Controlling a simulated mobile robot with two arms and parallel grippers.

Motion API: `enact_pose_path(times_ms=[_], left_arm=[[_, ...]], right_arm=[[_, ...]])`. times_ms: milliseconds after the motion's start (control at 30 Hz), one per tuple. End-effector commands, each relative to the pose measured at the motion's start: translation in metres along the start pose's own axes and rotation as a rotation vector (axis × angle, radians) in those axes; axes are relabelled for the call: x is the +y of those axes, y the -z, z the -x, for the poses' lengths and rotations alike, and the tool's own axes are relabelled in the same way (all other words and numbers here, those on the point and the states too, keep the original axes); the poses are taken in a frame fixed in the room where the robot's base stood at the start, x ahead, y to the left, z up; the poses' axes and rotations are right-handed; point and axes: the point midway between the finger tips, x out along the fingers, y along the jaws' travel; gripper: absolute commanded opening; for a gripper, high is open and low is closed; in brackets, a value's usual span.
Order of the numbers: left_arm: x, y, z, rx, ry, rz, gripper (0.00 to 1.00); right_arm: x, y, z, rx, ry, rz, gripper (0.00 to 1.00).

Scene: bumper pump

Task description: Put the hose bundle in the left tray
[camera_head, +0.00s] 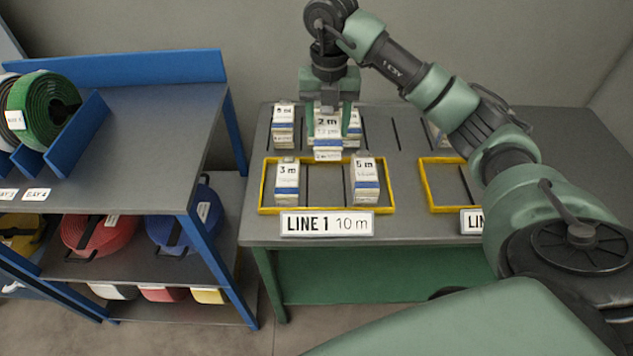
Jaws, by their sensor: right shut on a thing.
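My right gripper (328,108) reaches down from above at the back of the grey table. It is shut on a white bundle marked "2 m" (327,128) with a blue band. I cannot tell whether this bundle is clear of the table. The left tray is a yellow frame (262,188) labelled "LINE 1 10 m", in front of the gripper. It holds a "3 m" bundle (287,172) at its left and a "5 m" bundle (366,172) at its right, with an empty middle slot. My left gripper is out of view.
Another white bundle (283,115) stands in the back row to the left, and one (437,135) is partly hidden by my arm. A second yellow tray (424,190) lies to the right. A blue-edged shelf (160,120) with coiled hoses stands left of the table.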

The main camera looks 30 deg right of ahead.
Motion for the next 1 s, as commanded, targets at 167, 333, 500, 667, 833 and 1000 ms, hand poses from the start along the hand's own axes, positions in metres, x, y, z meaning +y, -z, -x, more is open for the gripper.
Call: enact_pose_path(times_ms=[167,333,500,667,833,1000], left_arm=[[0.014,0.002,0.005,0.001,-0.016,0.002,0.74],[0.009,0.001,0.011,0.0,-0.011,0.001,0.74],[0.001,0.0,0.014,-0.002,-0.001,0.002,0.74],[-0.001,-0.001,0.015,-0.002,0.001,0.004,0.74],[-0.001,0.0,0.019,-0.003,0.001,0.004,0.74],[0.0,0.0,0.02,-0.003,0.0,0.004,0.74]], right_arm=[[-0.001,0.002,-0.049,0.005,0.003,0.001,0.0],[0.0,0.001,-0.091,0.004,0.002,0.0,0.0],[0.001,0.001,-0.116,0.002,0.0,0.0,0.0],[0.0,0.0,-0.127,0.0,0.0,0.001,0.0],[0.0,0.001,-0.15,0.004,0.001,0.0,0.0],[0.0,0.0,-0.165,-0.001,-0.001,0.002,0.0]])
